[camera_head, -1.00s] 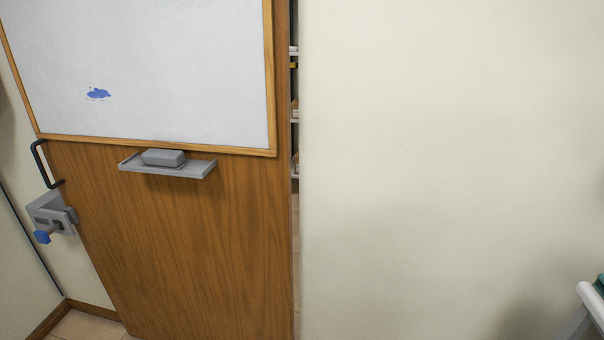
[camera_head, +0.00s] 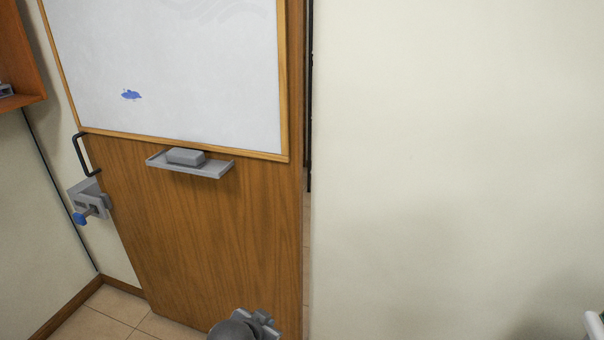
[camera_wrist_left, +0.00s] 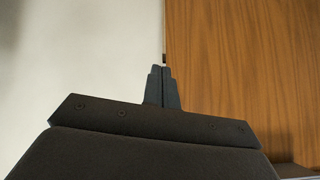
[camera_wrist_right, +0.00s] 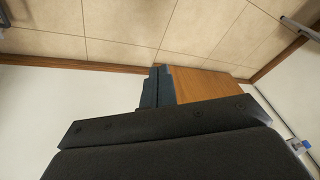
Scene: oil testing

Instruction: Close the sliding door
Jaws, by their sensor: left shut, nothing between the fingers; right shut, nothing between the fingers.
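The sliding door (camera_head: 215,240) is a brown wooden panel with a whiteboard (camera_head: 175,75) on its upper part. A narrow gap (camera_head: 308,225) shows between its right edge and the cream wall. A black bar handle (camera_head: 81,158) is at its left edge. My left gripper (camera_head: 262,320) is low in the head view in front of the door. In the left wrist view its fingers (camera_wrist_left: 161,72) are shut and empty at the line between wall and wood; contact cannot be told. In the right wrist view my right gripper (camera_wrist_right: 157,72) is shut and empty, with wood beside its fingers.
A grey tray (camera_head: 190,165) with an eraser juts from the door. A grey latch (camera_head: 90,202) with a blue knob is at the left. A wooden shelf (camera_head: 18,60) stands at upper left. A white object (camera_head: 594,328) shows at lower right.

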